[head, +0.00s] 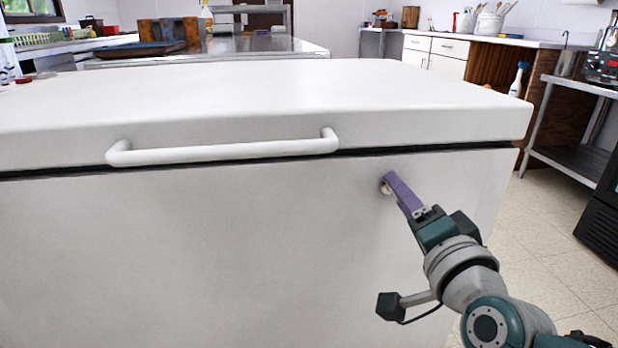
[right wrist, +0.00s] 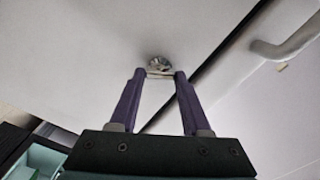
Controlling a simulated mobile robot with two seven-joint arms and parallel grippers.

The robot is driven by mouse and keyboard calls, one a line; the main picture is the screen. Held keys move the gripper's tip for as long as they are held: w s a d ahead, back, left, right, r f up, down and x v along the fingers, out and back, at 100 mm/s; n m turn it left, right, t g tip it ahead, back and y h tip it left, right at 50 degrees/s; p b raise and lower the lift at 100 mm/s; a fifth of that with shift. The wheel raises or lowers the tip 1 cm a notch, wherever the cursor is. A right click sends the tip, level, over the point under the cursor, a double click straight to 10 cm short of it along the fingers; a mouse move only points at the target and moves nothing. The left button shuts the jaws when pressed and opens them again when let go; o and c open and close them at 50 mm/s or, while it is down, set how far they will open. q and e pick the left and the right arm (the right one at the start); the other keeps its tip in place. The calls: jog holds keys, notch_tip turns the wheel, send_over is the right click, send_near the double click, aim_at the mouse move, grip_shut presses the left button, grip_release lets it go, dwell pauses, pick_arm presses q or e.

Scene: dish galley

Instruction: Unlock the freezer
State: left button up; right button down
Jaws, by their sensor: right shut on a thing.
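The freezer (head: 200,240) is a large white chest with its lid (head: 270,95) down and a white bar handle (head: 225,151) on the lid's front. A small round metal lock (right wrist: 159,61) is on the front face, below the lid seam and right of the handle in the head view. My right gripper (head: 389,180) has its purple fingers at the lock. In the right wrist view, its fingertips are shut on a small pale metal piece, seemingly a key (right wrist: 160,74), right against the lock. How deep it sits cannot be told. My left gripper is not in view.
A metal counter (head: 250,46) with a dark tray (head: 138,48) stands behind the freezer. A metal side table (head: 580,85) stands at the right. Tiled floor (head: 535,225) is clear between it and the freezer.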

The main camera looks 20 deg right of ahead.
jog(key=m+b, duration=0.1)
jog(key=m, duration=0.4)
jog(key=shift+m, duration=0.7)
jog(key=shift+c, duration=1.8)
grip_release()
jog(key=p+v, duration=0.2)
jog(key=v, duration=0.8)
